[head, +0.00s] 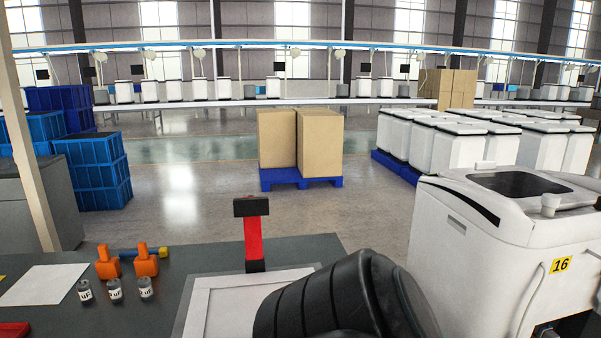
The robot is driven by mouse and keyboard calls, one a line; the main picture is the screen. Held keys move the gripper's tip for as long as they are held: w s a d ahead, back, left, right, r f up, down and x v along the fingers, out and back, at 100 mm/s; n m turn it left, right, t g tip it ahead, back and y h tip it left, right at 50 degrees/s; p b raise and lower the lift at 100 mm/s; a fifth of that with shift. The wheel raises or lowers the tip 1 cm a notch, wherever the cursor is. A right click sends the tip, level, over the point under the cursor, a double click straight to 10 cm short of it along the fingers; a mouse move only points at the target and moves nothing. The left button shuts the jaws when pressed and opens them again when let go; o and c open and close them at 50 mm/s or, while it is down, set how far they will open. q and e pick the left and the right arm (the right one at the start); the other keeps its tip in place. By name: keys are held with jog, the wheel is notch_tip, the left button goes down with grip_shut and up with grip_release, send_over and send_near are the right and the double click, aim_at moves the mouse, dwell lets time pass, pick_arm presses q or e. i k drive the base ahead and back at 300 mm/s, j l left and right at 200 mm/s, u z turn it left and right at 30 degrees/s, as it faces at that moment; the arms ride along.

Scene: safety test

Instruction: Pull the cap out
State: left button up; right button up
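Three small grey cylinders marked "uF" stand on the dark table at the lower left: the left one (85,291), the middle one (115,290) and the right one (146,287). They look like capacitors; I cannot tell whether one of them is the task's cap. A white machine (463,225) with a yellow "16" label stands at the right, with a dark panel in its top. A black ribbed shape, perhaps part of my arm, covers the bottom middle. Neither gripper can be made out.
An upright red tool with a black head (253,238) stands behind a pale framed panel (200,305). Two orange pieces (107,264) (145,262) and white paper (45,284) are on the table (190,262). Cartons (320,143) stand on a blue pallet (300,180) beyond, with open floor around.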

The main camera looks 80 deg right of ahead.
aim_at(547, 200)
jog(key=k+z, duration=0.15)
jog(key=z, duration=3.7)
